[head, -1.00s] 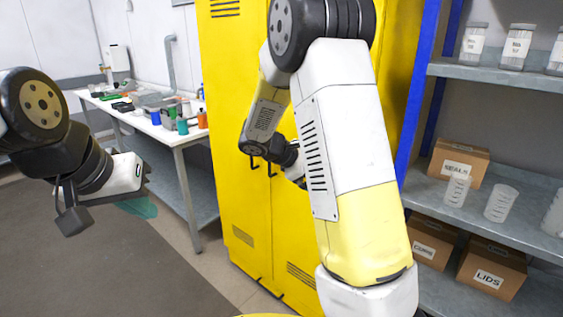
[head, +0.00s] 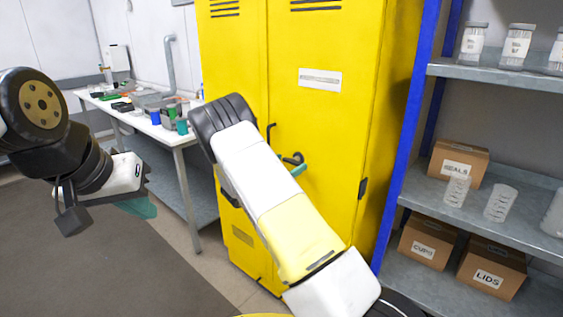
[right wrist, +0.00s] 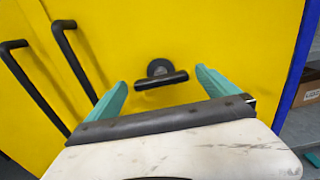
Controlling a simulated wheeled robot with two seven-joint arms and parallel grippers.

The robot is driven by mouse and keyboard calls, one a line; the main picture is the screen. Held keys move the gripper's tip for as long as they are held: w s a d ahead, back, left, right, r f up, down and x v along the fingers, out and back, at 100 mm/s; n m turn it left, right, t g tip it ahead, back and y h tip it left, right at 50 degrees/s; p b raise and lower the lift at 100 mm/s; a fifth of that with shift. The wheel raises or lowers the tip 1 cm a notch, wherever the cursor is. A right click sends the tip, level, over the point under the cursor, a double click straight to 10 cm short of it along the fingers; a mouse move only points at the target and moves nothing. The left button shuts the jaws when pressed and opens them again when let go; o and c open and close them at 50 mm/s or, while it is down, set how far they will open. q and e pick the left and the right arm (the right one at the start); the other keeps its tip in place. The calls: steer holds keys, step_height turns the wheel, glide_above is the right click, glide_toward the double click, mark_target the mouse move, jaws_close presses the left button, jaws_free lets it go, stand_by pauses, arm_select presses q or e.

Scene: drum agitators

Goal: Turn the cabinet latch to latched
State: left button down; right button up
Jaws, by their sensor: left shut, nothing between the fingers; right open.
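The yellow cabinet (head: 330,110) stands in the middle of the head view. Its latch (head: 294,158) is a small dark lever on the right door. In the right wrist view the latch (right wrist: 162,79) has a round dark base, and its lever lies nearly level. My right gripper (right wrist: 161,78) is open, with one teal finger on each side of the latch in the picture; I cannot tell if either touches it. One teal fingertip shows beside the latch in the head view; my right arm hides the rest. My left gripper (head: 138,206) is shut and empty, away from the cabinet.
Two dark bar handles (right wrist: 72,60) are left of the latch. A shelf unit (head: 480,75) with jars and boxes stands right of the cabinet. A bench (head: 150,126) with small items stands at the left. The floor (head: 100,270) before it is clear.

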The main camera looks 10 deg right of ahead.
steer(key=shift+x, duration=1.25)
steer(key=c, duration=1.4)
steer(key=shift+o, duration=0.2)
